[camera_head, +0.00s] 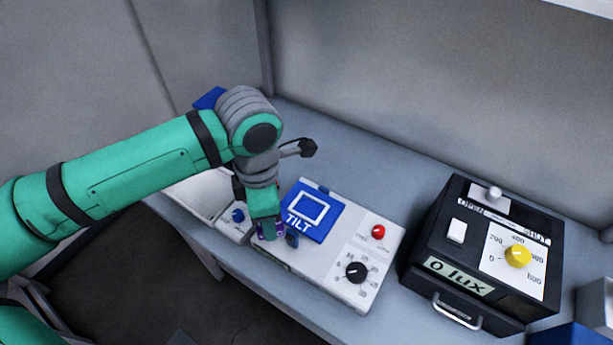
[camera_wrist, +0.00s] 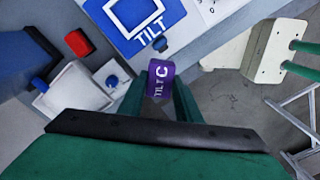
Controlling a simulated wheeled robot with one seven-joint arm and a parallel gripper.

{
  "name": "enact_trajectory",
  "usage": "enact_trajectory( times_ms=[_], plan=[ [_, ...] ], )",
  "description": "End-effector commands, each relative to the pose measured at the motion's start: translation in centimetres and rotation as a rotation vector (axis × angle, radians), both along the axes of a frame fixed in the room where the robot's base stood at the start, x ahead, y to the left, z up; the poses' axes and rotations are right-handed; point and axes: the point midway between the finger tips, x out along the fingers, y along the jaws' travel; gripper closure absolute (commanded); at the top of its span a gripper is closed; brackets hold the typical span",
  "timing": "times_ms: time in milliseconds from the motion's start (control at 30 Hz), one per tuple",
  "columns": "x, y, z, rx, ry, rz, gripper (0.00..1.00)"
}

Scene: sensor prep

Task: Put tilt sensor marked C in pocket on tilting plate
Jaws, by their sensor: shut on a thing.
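The purple tilt sensor marked C (camera_wrist: 160,80) is held between my gripper's fingers (camera_wrist: 158,90) in the wrist view. Its face reads "TILT C". In the head view my gripper (camera_head: 268,230) points down at the front left of the tilt device, and only a bit of purple shows there. The blue tilting plate (camera_head: 325,228) marked TILT lies on the white tilt device, with a white-outlined square pocket (camera_head: 311,208). In the wrist view the plate (camera_wrist: 172,12) is above the sensor. The sensor is apart from the pocket.
The tilt device's white panel (camera_head: 384,262) carries a red button (camera_head: 378,232) and a black dial (camera_head: 356,272). A black lux box (camera_head: 440,262) with a yellow dial stands to the right. A smaller white unit with a blue knob (camera_head: 238,215) is left of my gripper.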

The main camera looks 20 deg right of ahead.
Motion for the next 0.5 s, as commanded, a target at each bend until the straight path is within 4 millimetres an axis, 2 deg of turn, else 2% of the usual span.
enact_trajectory(
  times_ms=[33,200,333,500],
  plan=[
    [0.9,-1.6,0.4,0.0,0.0,-0.106,0.94],
    [3.0,-5.7,1.6,-0.005,-0.002,-0.442,0.94],
    [4.1,-7.9,2.3,-0.009,-0.005,-0.629,0.94],
    [4.8,-9.4,2.8,-0.011,-0.007,-0.761,0.94]
  ],
)
